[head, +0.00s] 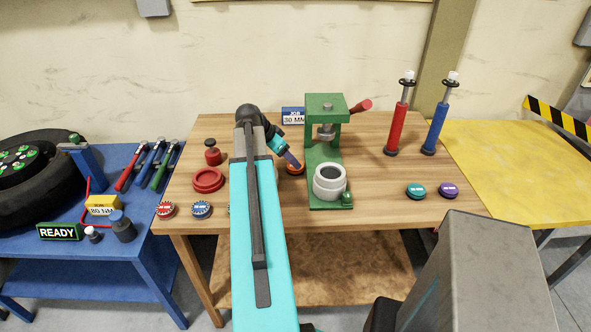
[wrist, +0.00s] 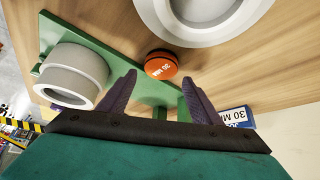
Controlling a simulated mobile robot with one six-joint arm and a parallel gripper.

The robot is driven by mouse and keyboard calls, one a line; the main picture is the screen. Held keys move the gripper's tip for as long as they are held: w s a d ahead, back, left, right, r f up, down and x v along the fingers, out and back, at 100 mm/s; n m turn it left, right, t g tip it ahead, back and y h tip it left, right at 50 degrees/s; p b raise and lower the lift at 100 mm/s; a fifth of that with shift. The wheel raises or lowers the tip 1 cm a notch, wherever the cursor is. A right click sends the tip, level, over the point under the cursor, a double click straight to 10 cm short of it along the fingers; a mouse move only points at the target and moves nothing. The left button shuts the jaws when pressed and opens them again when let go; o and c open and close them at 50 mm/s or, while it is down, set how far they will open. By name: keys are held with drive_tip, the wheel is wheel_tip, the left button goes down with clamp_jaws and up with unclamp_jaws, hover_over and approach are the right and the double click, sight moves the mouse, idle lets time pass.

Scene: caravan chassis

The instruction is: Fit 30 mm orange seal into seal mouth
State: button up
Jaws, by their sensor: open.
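The orange seal (wrist: 161,65), a small disc marked 30 MM, lies flat on the wooden table. In the head view the orange seal (head: 296,170) is partly hidden by my gripper (head: 292,160). In the wrist view my gripper (wrist: 160,78) is open, its two purple fingers on either side of the seal's line with a clear gap; contact cannot be told. A white hollow cylinder (head: 329,193), likely the seal mouth, stands on the base of the green press (head: 326,108), to the right of the seal. It also shows in the wrist view (wrist: 97,66).
A large white ring (wrist: 236,30) is close beyond the seal in the wrist view. A 30 MM sign (head: 292,115) stands behind. A red ring (head: 208,180) and several labelled discs lie left; teal (head: 416,190) and purple (head: 448,190) discs lie right. Red and blue upright tools (head: 396,128) stand behind them.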

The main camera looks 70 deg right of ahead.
drive_tip(key=shift+p+x, duration=1.15)
drive_tip(key=shift+x, duration=1.2)
drive_tip(key=shift+a+f, duration=0.1)
drive_tip(key=shift+a, duration=0.05)
drive_tip(key=c, duration=0.9)
drive_tip(key=shift+r+b, duration=1.1)
drive_tip(key=shift+r, duration=0.65)
drive_tip(key=a+b, duration=0.1)
drive_tip(key=a, duration=0.2)
drive_tip(key=a+b, duration=0.1)
drive_tip(key=a, duration=0.3)
drive_tip(key=a+b, duration=0.1)
drive_tip(key=a, duration=0.2)
drive_tip(key=shift+s+a+r, duration=0.4)
drive_tip(key=shift+a+b, duration=0.1)
drive_tip(key=shift+b, duration=0.85)
drive_tip(key=shift+a+f+b, duration=0.1)
drive_tip(key=shift+a+b, duration=0.05)
drive_tip(key=shift+b, duration=0.3)
